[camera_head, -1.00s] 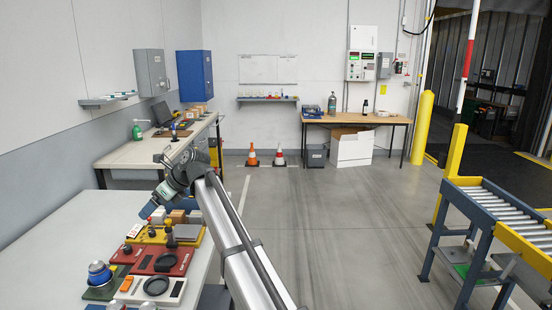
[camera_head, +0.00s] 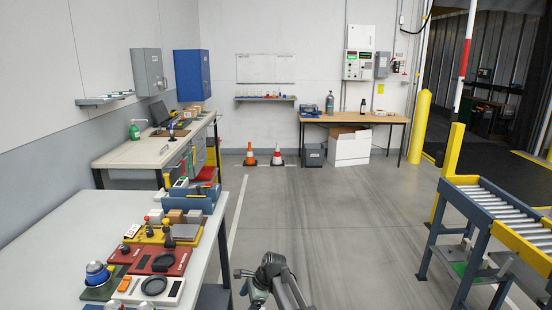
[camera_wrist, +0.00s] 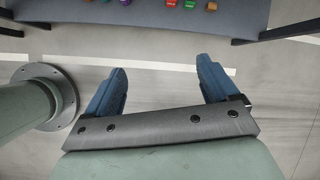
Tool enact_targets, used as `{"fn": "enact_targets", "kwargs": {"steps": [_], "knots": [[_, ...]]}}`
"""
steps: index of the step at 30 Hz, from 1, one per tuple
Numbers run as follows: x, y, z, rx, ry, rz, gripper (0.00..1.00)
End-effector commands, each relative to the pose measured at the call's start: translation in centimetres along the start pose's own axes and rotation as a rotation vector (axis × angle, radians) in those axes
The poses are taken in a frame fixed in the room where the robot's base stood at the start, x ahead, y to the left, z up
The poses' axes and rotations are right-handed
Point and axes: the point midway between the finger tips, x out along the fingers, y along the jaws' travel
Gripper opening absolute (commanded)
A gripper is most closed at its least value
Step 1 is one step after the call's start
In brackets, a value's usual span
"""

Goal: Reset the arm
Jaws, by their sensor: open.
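My gripper (camera_wrist: 158,88) shows in the wrist view with its two blue fingers spread wide apart and nothing between them. In the head view my arm (camera_head: 272,272) is low at the bottom middle, to the right of the white table (camera_head: 60,240). The gripper's fingers are not visible in that view.
The white table holds a yellow tray (camera_head: 150,238), a red board (camera_head: 140,262), a white scale (camera_head: 172,292) and a blue bin (camera_head: 190,202). A roller conveyor (camera_head: 490,208) stands at right. Cones (camera_head: 250,155) and a wooden bench (camera_head: 355,118) are at the back. The middle floor is clear.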

Motion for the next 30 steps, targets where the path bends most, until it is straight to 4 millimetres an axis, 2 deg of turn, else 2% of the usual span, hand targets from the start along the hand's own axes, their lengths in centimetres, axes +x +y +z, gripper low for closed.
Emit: {"fn": "enact_targets", "kwargs": {"steps": [1, 6, 15, 24, 30], "knots": [[1.2, 2.0, -1.8, -0.027, 0.017, 0.022, 0.88], [4.5, 7.5, -6.6, -0.141, 0.062, 0.096, 0.88], [9.0, 18.3, -13.7, -0.35, 0.102, 0.248, 0.88], [11.9, 29.8, -18.8, -0.566, 0.083, 0.413, 0.88], [12.9, 37.8, -21.0, -0.712, 0.035, 0.526, 0.88]]}}
